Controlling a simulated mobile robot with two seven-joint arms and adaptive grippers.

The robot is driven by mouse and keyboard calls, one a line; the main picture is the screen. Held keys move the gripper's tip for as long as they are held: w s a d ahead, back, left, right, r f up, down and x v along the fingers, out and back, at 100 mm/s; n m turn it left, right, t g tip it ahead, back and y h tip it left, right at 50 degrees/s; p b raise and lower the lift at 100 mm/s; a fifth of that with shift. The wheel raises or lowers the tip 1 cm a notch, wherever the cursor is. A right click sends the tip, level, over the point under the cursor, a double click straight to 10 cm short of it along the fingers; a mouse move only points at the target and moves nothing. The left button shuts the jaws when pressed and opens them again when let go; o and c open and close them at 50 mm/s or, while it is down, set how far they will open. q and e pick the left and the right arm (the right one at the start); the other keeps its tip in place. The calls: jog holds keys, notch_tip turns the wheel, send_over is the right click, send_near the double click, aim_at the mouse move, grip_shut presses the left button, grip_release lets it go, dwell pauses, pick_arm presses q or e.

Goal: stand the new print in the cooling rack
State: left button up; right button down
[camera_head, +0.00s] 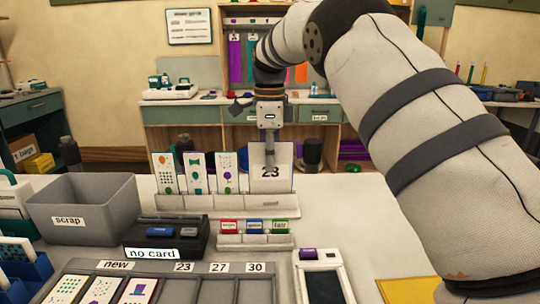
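The white print marked 23 (280,180) is upright at the right end of the pale cooling rack (225,206). My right gripper (270,152) points down over it and appears shut on its top edge; a grey finger lies in front of the card, and the other finger is hidden. Whether the print's lower edge rests in the slot is hard to tell. Three picture cards (196,173) stand in the rack to its left. My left gripper is not in view.
A grey scrap bin (84,223) and a black "no card" box (166,237) stand left of the rack. In front are a small coloured-tag holder (255,240), a sectioned "new" tray (207,289) with cards, and a dark-screened device (323,284). My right arm covers the right side.

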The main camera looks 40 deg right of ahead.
jog(key=shift+f, duration=1)
jog(key=c, duration=1.7)
grip_release()
notch_tip(320, 180, up, 12)
jog(key=shift+f, duration=0.1)
